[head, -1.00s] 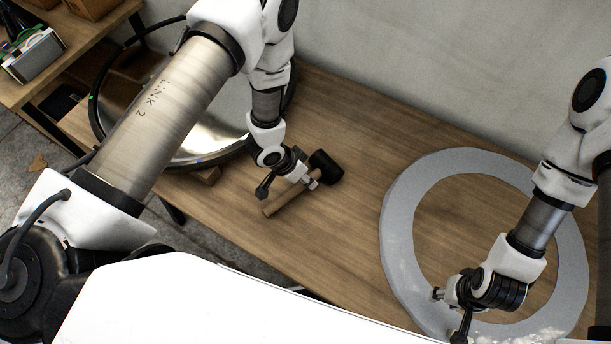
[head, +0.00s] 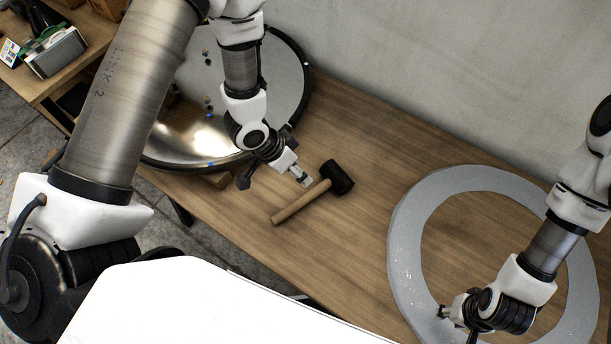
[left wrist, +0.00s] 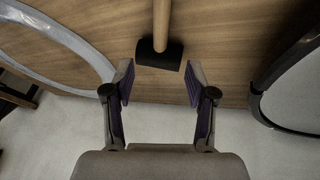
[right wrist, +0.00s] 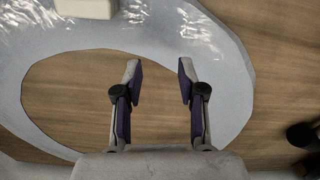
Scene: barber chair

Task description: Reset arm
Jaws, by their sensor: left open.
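A mallet with a black head (head: 337,178) and a wooden handle (head: 298,204) lies on the wooden table. It also shows in the left wrist view (left wrist: 160,54), its head just ahead of the fingertips. My left gripper (head: 303,178) is open and empty, just left of the mallet in the head view and apart from it. In the left wrist view, its two fingers (left wrist: 159,85) are spread with nothing between them. My right gripper (head: 457,323) is over the near left part of a grey ring. In the right wrist view, its fingers (right wrist: 161,75) are apart and empty.
The flat grey ring (head: 408,235) lies on the right of the table (head: 350,260). A large round black-rimmed shiny disc (head: 285,85) is at the back left, behind my left arm. A pale wall stands behind. Bare table lies between mallet and ring.

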